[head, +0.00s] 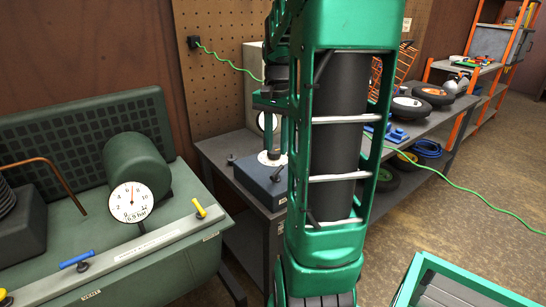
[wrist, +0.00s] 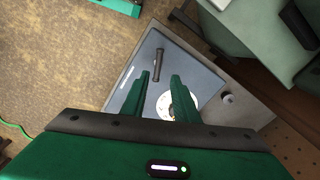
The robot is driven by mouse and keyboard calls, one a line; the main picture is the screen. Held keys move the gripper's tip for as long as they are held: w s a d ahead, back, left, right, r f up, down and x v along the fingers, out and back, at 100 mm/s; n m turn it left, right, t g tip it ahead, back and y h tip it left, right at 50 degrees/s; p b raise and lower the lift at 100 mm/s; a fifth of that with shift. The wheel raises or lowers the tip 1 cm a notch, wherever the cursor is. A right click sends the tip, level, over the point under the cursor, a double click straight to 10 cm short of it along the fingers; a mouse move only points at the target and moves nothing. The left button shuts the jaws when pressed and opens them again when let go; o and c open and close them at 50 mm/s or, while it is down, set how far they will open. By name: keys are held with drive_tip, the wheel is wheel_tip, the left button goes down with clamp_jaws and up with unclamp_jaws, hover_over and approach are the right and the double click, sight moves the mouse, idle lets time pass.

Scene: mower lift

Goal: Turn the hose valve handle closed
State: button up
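On a white rail (head: 130,256) along the front of a green machine sit a blue handle (head: 76,259) and a yellow handle (head: 199,207). The blue one lies roughly along the rail, the yellow one across it. I cannot tell which is the hose valve; the labels are too small to read. A bit of yellow (head: 5,298) shows at the left edge. My gripper (wrist: 160,78) is open and empty in the wrist view, fingers over a blue-grey box on the bench, right of the handles. In the head view my arm hides much of it.
The green machine (head: 50,225) carries a round gauge (head: 132,202) and a copper pipe (head: 50,170). The blue-grey box (wrist: 150,70) has a black grip and a white dial. A shelf with wheels (head: 435,96) and a green-edged frame (head: 455,290) are at right.

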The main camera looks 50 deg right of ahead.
drive_tip(key=shift+r, duration=0.75)
